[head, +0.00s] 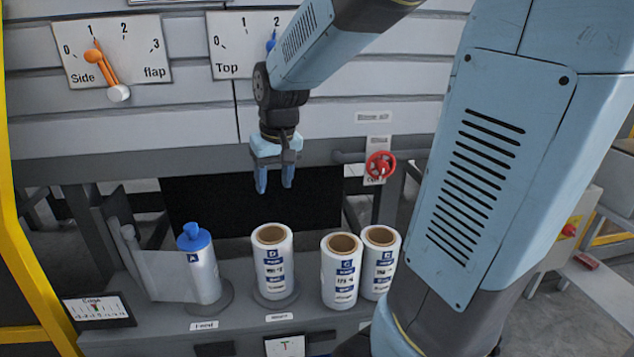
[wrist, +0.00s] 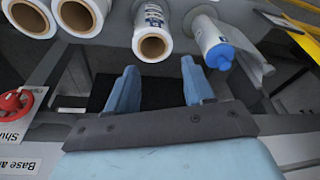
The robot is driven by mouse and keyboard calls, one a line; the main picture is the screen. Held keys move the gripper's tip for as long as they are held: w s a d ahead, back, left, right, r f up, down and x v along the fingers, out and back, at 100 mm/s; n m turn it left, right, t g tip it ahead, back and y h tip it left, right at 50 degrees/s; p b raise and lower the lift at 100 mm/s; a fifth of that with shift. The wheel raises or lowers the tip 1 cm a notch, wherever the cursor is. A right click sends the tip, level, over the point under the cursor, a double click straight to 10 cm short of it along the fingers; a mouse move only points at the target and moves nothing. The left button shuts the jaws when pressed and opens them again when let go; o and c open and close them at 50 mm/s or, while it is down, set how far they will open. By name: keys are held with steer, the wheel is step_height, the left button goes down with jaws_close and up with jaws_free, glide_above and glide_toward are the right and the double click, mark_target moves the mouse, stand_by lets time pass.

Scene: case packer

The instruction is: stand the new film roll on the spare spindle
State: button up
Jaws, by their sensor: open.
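Three white film rolls with brown cores and blue labels stand upright on the grey shelf. The middle roll (head: 273,268) is on a round grey base behind a small label, likely the spare spindle's; its spindle is hidden. The right-hand pair is a front roll (head: 340,280) and a back roll (head: 382,270). I cannot tell which roll is the new one. A roll with a blue cap (head: 200,270) stands on the Feed base at left. My gripper (head: 275,188) is open and empty, above and behind the middle roll. In the wrist view the middle roll (wrist: 152,25) lies beyond my open fingers (wrist: 160,75).
Film stretches left from the capped roll to a post (head: 132,250). Behind is a dark opening (head: 325,195) under a panel with dials. A red valve wheel (head: 380,166) sits at right. A gauge card (head: 97,309) is at the shelf's left end.

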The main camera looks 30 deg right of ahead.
steer(key=s+d+r+t, duration=0.1)
steer(key=s+r, duration=0.2)
steer(key=s, duration=0.5)
steer(key=s+d+r+t, duration=0.1)
steer(key=s+r+t, duration=0.1)
steer(key=s, duration=0.6)
steer(key=shift+r, duration=0.55)
steer(key=shift+s, duration=0.1)
steer(key=shift+c, duration=0.2)
